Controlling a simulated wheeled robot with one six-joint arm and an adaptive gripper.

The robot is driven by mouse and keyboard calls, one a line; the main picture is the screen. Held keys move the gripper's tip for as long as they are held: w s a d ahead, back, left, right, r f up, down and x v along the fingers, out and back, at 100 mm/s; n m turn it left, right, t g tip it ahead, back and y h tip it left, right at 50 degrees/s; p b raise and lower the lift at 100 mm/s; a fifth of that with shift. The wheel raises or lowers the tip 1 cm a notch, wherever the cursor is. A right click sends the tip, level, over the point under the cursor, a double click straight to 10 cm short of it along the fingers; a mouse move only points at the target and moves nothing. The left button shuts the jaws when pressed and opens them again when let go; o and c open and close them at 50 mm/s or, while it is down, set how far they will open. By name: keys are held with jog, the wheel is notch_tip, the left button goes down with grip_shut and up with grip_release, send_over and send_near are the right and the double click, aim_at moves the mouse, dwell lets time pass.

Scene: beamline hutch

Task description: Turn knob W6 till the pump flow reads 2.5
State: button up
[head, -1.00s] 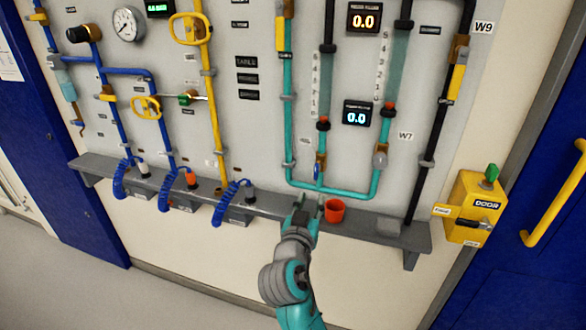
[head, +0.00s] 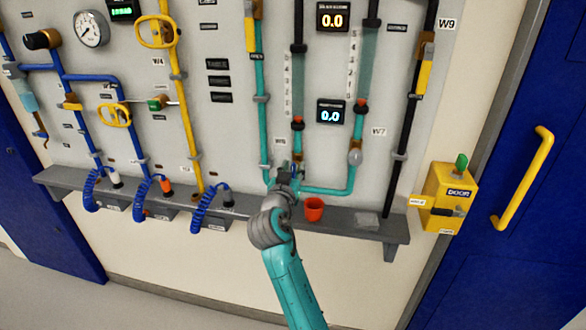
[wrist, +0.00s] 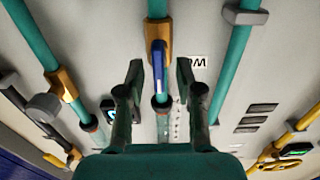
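Knob W6 shows in the wrist view as a blue lever (wrist: 158,66) on a brass valve body (wrist: 157,30), beside an upside-down W6 label (wrist: 194,62). My gripper (wrist: 160,72) is open, one finger to each side of the lever, with visible gaps. In the head view my gripper (head: 286,172) is at the foot of the left teal flow tube and largely hides the lever. Two readouts show 0.0: an orange one (head: 332,16) above and a pale blue one (head: 330,113) below. Their small captions are too blurred to read.
A grey shelf (head: 330,223) runs below the panel, with a red cup (head: 314,209) just right of my gripper. Valve W7 (head: 355,156) is on the teal pipe to the right. Blue coiled hoses (head: 208,205) hang left. A yellow door box (head: 448,197) is at right.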

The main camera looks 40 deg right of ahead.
jog(key=shift+w+d, duration=0.15)
jog(key=shift+d, duration=0.1)
grip_shut()
